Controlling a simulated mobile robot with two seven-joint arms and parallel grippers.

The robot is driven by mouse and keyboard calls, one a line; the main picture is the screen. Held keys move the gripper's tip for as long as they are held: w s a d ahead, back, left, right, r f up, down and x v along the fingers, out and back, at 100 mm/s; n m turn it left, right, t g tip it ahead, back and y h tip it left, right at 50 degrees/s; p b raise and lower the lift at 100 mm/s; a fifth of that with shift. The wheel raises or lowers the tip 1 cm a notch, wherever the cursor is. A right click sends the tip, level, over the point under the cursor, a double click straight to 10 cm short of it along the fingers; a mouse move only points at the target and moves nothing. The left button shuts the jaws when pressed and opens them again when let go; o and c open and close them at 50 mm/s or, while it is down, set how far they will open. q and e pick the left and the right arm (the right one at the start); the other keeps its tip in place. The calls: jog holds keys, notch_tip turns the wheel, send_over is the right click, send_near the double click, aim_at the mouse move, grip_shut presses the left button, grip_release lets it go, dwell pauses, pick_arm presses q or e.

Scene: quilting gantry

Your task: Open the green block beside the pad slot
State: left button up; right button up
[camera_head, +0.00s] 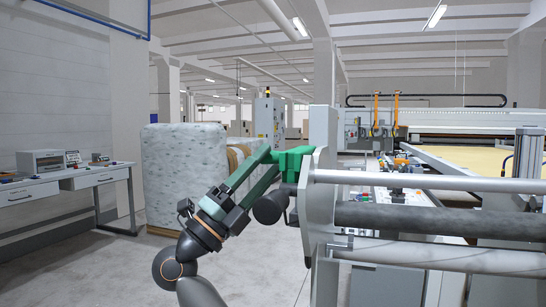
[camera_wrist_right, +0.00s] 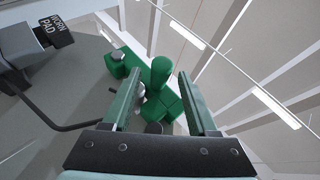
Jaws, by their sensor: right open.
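The green block (camera_head: 292,160) is fixed to the side of the grey end plate of the roller gantry in the head view. In the right wrist view its upright rounded handle (camera_wrist_right: 161,74) and blocky green body (camera_wrist_right: 170,104) show between my fingers. My right gripper (camera_head: 266,156) is at the block's left side, with its green fingers pointing up toward it. In the right wrist view the fingers of this gripper (camera_wrist_right: 160,82) stand apart, one on each side of the handle, with gaps visible. I cannot tell the exact depth. My left gripper is out of view.
A dark holder labelled WORN PAD (camera_wrist_right: 53,36) and a smaller green block (camera_wrist_right: 122,62) are on the grey plate (camera_wrist_right: 75,88). Long rollers (camera_head: 430,217) run right from the plate (camera_head: 318,190). Wrapped bales (camera_head: 185,175) stand behind; floor at left is clear.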

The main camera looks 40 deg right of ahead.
jog(key=shift+x, duration=1.45)
grip_shut()
jog(key=shift+f, duration=0.1)
